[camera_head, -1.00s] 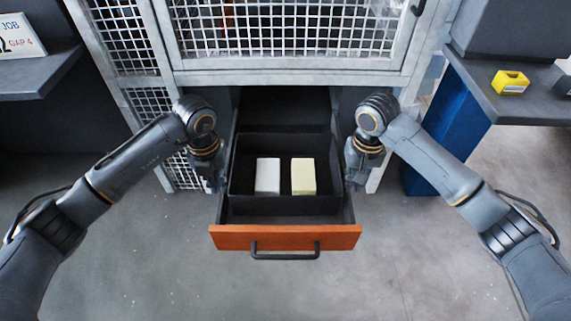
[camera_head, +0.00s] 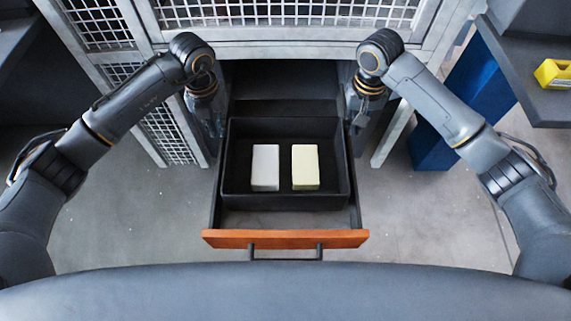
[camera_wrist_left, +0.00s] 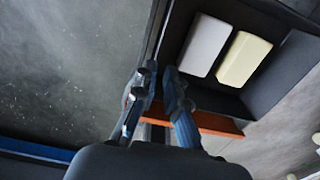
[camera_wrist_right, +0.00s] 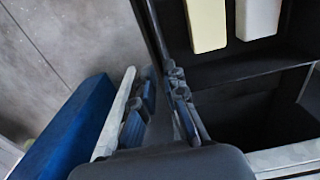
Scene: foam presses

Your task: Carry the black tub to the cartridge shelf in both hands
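The black tub (camera_head: 286,201) sits inside the pulled-out drawer. A white block (camera_head: 265,168) and a pale yellow block (camera_head: 305,168) lie in it. My left gripper (camera_head: 214,148) is beside the tub's left side, and my right gripper (camera_head: 352,140) is beside its right side. In the left wrist view my left gripper's fingers (camera_wrist_left: 161,70) are a little apart near the side wall. In the right wrist view my right gripper's fingers (camera_wrist_right: 163,70) are likewise slightly apart at the other wall. Contact with the tub is unclear.
The drawer's orange front (camera_head: 286,239) and its side walls surround the tub. A mesh-fronted cabinet (camera_head: 290,12) is behind. A blue panel (camera_head: 450,110) and a shelf with a yellow object (camera_head: 555,74) are at the right. Open grey floor lies on both sides.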

